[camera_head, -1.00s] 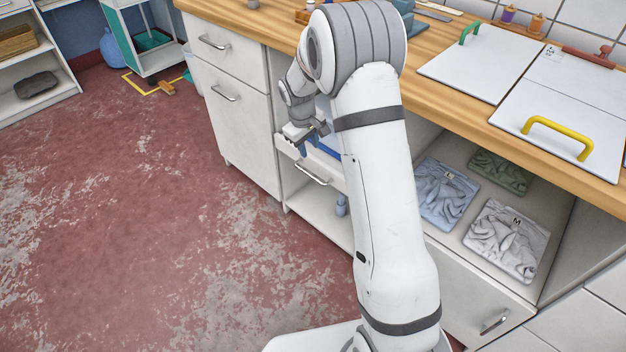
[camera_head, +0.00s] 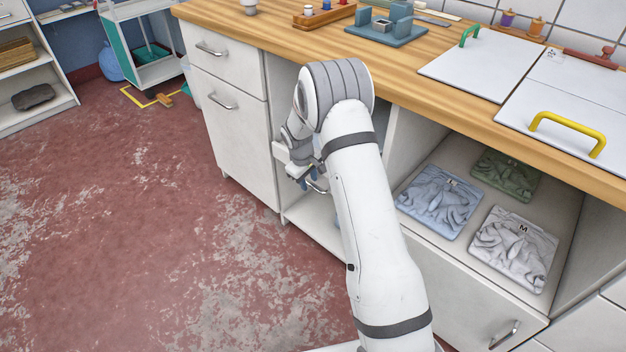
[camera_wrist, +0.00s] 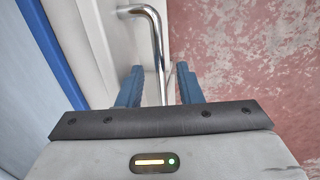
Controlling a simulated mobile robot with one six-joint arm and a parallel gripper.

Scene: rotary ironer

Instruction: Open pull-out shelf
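The pull-out shelf (camera_head: 281,152) is a white board with a white front, set in the open bay under the wooden counter. My arm hides much of it in the head view. Its metal bar handle (camera_head: 317,186) shows just beside my gripper (camera_head: 304,176). In the wrist view the shelf's white front (camera_wrist: 103,38) is at upper left, and the chrome handle (camera_wrist: 156,45) runs down between the two blue fingers of my gripper (camera_wrist: 159,88). The fingers are apart, one on each side of the bar, with visible gaps. The handle's lower end is hidden behind the gripper body.
A white cabinet (camera_head: 233,135) with a drawer stands left of the bay. To the right an open compartment holds folded blue (camera_head: 440,200), green (camera_head: 506,175) and grey (camera_head: 513,248) garments. The red floor (camera_head: 150,240) in front is clear.

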